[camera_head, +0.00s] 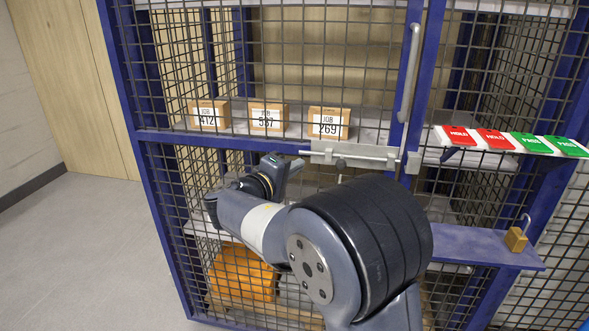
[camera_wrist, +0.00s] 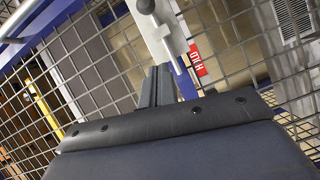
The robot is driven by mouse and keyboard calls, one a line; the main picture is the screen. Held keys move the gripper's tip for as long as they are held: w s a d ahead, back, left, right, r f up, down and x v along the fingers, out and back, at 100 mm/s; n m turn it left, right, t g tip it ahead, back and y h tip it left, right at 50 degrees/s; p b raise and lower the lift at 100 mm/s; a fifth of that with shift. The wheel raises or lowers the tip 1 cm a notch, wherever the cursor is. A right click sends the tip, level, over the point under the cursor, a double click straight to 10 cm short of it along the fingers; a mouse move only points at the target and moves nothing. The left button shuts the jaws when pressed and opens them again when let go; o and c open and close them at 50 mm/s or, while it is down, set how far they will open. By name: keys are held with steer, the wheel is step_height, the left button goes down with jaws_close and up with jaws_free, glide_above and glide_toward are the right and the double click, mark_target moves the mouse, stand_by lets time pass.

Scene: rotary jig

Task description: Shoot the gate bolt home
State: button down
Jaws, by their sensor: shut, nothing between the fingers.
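The gate bolt is a pale rod on a grey plate (camera_head: 356,155), fixed across the mesh gate below the long upright handle. Its dark round knob (camera_head: 340,164) hangs near the plate's lower left part. A small pale keeper (camera_head: 412,162) sits on the blue post to the right; I cannot tell whether the rod's end is inside it. My gripper (camera_head: 298,164) is left of the knob, apart from it. In the wrist view my gripper (camera_wrist: 157,68) is shut and empty, with the knob (camera_wrist: 146,6) and pale plate (camera_wrist: 165,36) beyond its fingertips.
Several job boxes (camera_head: 268,117) stand on the shelf behind the mesh. A strip of red and green tags (camera_head: 510,141) sticks out at right, above a blue ledge (camera_head: 480,245) with a brass padlock (camera_head: 516,239). The floor at left is clear.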

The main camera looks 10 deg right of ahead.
steer(key=w+d+f+p, duration=0.1)
steer(key=w+d, duration=0.1)
steer(key=d, duration=0.5)
steer(key=shift+w+d, duration=0.3)
steer(key=shift+d, duration=0.05)
steer(key=shift+d+f, duration=0.1)
steer(key=d+b, duration=0.2)
steer(key=s+d+b, duration=0.2)
steer(key=d+b, duration=0.1)
steer(key=shift+d+b, duration=0.3)
steer(key=shift+b, duration=0.05)
steer(key=shift+w, duration=0.1)
